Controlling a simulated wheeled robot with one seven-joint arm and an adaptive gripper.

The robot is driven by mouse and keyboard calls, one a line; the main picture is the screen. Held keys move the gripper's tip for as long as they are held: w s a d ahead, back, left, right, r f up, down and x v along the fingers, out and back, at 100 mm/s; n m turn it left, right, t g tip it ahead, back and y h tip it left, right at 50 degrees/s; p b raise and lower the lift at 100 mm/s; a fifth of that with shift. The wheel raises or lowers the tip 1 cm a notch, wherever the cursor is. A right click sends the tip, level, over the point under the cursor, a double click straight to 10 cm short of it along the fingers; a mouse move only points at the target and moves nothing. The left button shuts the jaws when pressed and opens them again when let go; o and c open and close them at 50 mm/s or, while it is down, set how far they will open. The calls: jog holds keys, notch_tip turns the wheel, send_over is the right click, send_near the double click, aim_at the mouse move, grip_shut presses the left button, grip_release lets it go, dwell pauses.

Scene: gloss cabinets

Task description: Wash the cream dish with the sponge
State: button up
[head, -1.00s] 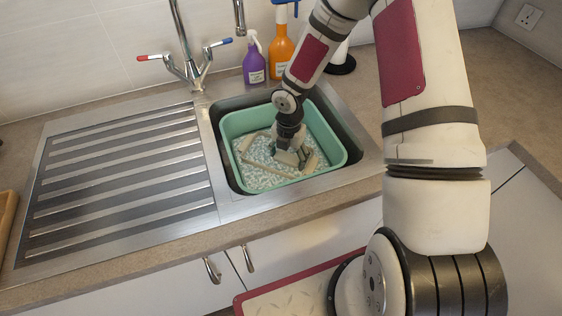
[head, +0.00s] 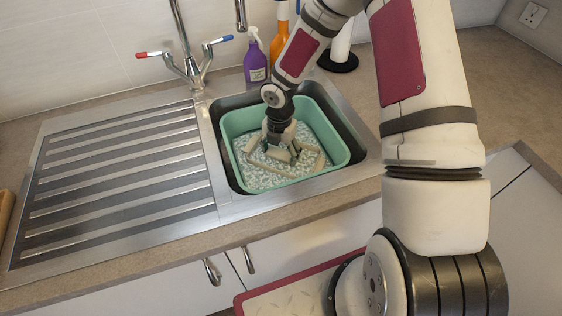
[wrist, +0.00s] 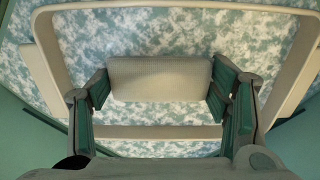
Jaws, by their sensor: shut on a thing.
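The cream dish (wrist: 160,132) is a shallow rectangular shape with a pale rim in the wrist view. It sits in suds inside the green tub, and its rim (head: 322,160) partly shows in the head view. White foam hides most of its inside. The sponge (wrist: 160,78) is a beige block lying crosswise between my fingers, within the outline of the dish's rim. My gripper (wrist: 160,88) is shut on the sponge and points down into the tub; it also shows in the head view (head: 281,146). I cannot tell whether the sponge touches the dish's bottom.
The green tub (head: 232,163) stands in the steel sink, its walls close around my gripper. A tap (head: 190,68), a purple spray bottle (head: 255,65) and an orange bottle (head: 280,40) stand behind. The ribbed drainer (head: 120,180) on the left is clear.

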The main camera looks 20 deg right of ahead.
aim_at(268, 150)
jog(key=shift+w+a+f+b, duration=0.1)
jog(key=shift+w+a+b, duration=0.6)
jog(key=shift+w+a, duration=0.75)
jog(key=shift+s+d+p, duration=1.8)
jog(key=shift+s+d, duration=1.5)
jog(key=shift+s, duration=0.05)
jog(key=shift+w, duration=0.15)
jog(key=shift+w+a+r+b, duration=0.3)
jog(key=shift+w+a, duration=0.45)
jog(key=shift+a, duration=0.1)
jog(key=shift+w+a+r+b, duration=0.3)
jog(key=shift+w+a, duration=0.45)
jog(key=shift+a, duration=0.05)
notch_tip(268, 150, up, 11)
jog(key=p, duration=0.4)
jog(key=shift+f+p, duration=0.2)
jog(key=shift+p, duration=0.2)
